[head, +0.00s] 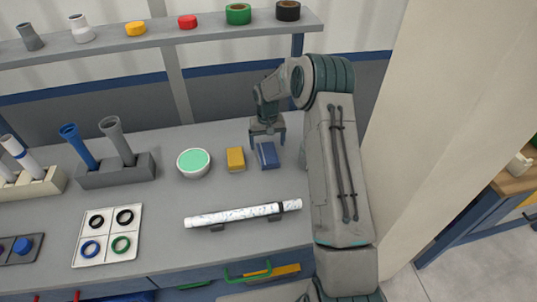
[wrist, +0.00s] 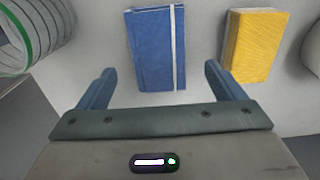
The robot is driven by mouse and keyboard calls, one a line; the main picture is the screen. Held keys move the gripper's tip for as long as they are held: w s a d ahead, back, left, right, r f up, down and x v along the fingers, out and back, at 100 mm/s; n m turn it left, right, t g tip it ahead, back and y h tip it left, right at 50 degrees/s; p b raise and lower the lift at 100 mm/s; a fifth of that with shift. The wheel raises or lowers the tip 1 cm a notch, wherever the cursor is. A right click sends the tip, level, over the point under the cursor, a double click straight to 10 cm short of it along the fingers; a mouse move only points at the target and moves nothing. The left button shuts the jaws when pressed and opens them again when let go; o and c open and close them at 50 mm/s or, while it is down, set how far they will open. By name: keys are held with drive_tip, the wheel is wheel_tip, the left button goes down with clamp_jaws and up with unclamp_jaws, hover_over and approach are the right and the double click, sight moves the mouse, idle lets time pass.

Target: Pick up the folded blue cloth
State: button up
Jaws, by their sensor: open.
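The folded blue cloth (head: 267,155) lies flat on the grey bench, right of the yellow block-shaped item. In the wrist view the blue cloth (wrist: 150,48) has a pale stripe near its right edge and sits ahead of the fingers, between their lines. My gripper (head: 267,139) is open and empty, just behind and above the cloth in the head view. In the wrist view my gripper (wrist: 156,85) has its two fingers wide apart. I cannot tell the exact height of the fingers above the cloth.
A yellow folded item (head: 235,159) lies close beside the cloth, with a bowl of green contents (head: 194,162) further left. A white patterned pipe (head: 235,215) rests on supports in front. A shelf (head: 160,38) with tape rolls runs behind. A wall (head: 430,130) stands right of my arm.

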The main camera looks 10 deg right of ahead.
sight(268, 153)
drive_tip(key=shift+s+d+f+p, duration=0.1)
drive_tip(key=shift+f+p, duration=0.75)
drive_tip(key=shift+f, duration=1.45)
drive_tip(key=c, duration=1.1)
drive_tip(key=shift+r+b, duration=0.45)
drive_tip(key=shift+r, duration=0.35)
wheel_tip(268, 153, up, 3)
drive_tip(key=shift+s+d+f+b, duration=0.15)
drive_tip(key=shift+b, duration=0.45)
drive_tip(key=s+d+r+b, duration=0.1)
drive_tip(key=s+r, duration=0.1)
drive_tip(key=s, duration=0.1)
drive_tip(key=s+d+r+b, duration=0.1)
drive_tip(key=s+d+r, duration=0.1)
drive_tip(key=s, duration=0.2)
drive_tip(key=s+d+r, duration=0.1)
drive_tip(key=s+r, duration=0.1)
drive_tip(key=s, duration=0.1)
drive_tip(key=shift+s+d+r+b, duration=0.15)
drive_tip(key=shift+d+r+b, duration=0.15)
drive_tip(key=shift+r+b, duration=0.1)
